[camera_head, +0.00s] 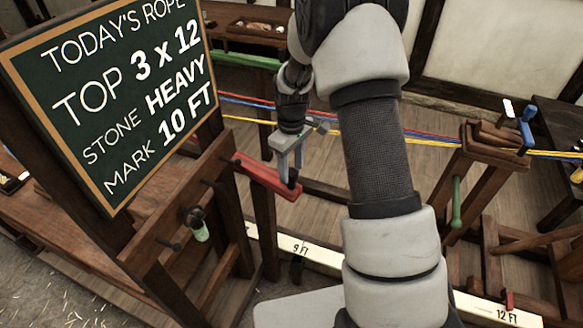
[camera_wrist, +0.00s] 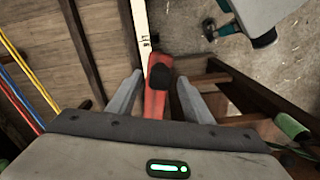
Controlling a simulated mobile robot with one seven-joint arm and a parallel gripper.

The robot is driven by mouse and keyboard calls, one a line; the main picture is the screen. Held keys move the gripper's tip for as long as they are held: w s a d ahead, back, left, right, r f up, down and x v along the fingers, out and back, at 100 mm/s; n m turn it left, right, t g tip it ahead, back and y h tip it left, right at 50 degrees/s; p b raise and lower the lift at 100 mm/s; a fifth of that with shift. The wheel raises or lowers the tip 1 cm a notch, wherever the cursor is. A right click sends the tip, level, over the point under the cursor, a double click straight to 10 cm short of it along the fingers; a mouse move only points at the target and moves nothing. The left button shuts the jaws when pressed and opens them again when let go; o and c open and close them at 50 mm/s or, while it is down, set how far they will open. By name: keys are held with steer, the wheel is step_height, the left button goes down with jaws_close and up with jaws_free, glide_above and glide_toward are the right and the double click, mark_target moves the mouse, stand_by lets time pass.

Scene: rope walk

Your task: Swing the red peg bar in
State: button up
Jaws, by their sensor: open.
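The red peg bar (camera_head: 262,175) sticks out to the right from the top of a dark wooden frame in the head view, with a dark peg at its outer end. It also shows in the wrist view (camera_wrist: 154,98), running between my fingers. My gripper (camera_head: 288,172) is open and points down at the bar's outer end. In the wrist view my gripper (camera_wrist: 160,76) has one finger on each side of the bar and its dark peg (camera_wrist: 162,74), with gaps visible. I cannot tell whether a finger touches the bar.
Red, blue and yellow ropes (camera_head: 425,139) stretch behind my gripper to a wooden stand (camera_head: 490,140) at right. A chalkboard (camera_head: 120,95) stands close at left. A white marked strip (camera_head: 335,257) lies low along the floor. The wooden frame (camera_head: 175,235) borders the bar.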

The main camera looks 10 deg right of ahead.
steer(key=shift+f, duration=0.15)
steer(key=shift+c, duration=0.3)
jaws_close()
